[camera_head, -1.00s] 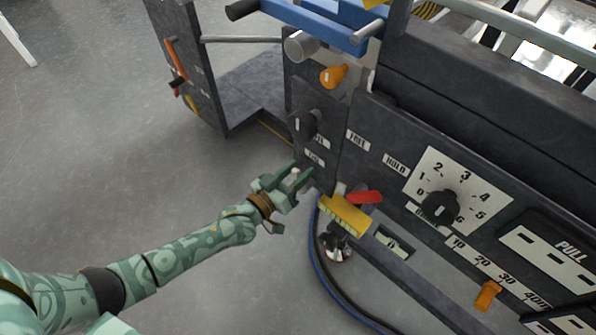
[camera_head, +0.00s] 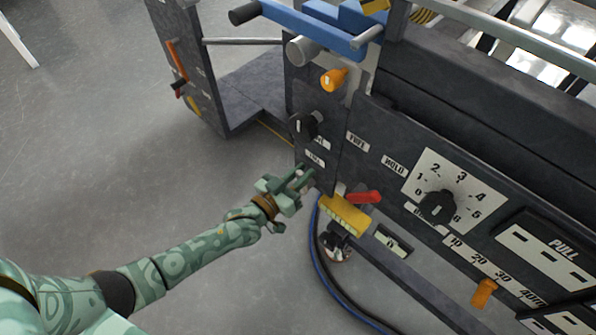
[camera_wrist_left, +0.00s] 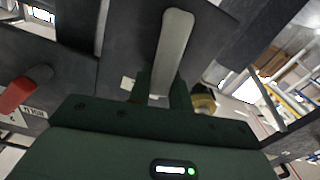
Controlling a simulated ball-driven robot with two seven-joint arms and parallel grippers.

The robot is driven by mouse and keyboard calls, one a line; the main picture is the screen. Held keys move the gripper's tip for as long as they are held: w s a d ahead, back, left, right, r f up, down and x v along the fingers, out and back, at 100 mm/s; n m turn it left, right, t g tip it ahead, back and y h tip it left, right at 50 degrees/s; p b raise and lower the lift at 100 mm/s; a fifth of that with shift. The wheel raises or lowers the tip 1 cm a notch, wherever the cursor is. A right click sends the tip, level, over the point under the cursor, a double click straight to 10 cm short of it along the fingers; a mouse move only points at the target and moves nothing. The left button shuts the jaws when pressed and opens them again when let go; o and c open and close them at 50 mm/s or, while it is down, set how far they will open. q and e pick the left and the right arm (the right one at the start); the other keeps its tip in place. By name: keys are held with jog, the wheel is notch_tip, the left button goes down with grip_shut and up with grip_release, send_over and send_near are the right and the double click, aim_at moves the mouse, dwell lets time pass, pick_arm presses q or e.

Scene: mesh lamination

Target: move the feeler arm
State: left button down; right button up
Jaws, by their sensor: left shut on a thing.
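My left gripper (camera_head: 303,181) is at the lower left corner of the dark machine's front panel. In the left wrist view, its two dark green fingers (camera_wrist_left: 164,93) are shut on the lower end of a pale grey, round-ended bar (camera_wrist_left: 174,45), which looks like the feeler arm. The bar extends away from the gripper in front of a dark panel. In the head view the bar is mostly hidden by the fingers. My right gripper is not in view.
A yellow block (camera_head: 344,214) and a red lever (camera_head: 363,197) sit just right of the gripper. A black knob (camera_head: 305,125) is above it. Blue and black cables (camera_head: 318,250) hang below. A numbered dial (camera_head: 438,206) is further right. The grey floor (camera_head: 110,150) at left is clear.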

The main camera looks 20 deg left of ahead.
pick_arm(q)
jog(key=shift+s+d+r+m+p, duration=0.1)
jog(key=shift+s+d+m+p, duration=0.15)
jog(key=shift+m, duration=0.3)
jog(key=shift+d+m+p, duration=0.15)
jog(key=shift+d+m, duration=0.2)
jog(key=shift+m, duration=0.2)
jog(key=shift+s+d+f+m, duration=0.15)
jog(key=shift+d+m, duration=0.15)
jog(key=shift+m, duration=0.4)
jog(key=shift+s+d+f+m, duration=0.1)
jog(key=shift+d+m, duration=0.2)
jog(key=shift+m, duration=0.4)
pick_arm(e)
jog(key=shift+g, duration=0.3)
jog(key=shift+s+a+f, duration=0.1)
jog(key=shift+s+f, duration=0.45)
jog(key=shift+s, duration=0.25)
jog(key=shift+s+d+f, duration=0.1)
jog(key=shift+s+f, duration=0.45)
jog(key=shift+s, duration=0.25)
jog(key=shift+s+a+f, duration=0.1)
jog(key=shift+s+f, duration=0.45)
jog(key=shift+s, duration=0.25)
pick_arm(q)
jog(key=shift+d, duration=0.1)
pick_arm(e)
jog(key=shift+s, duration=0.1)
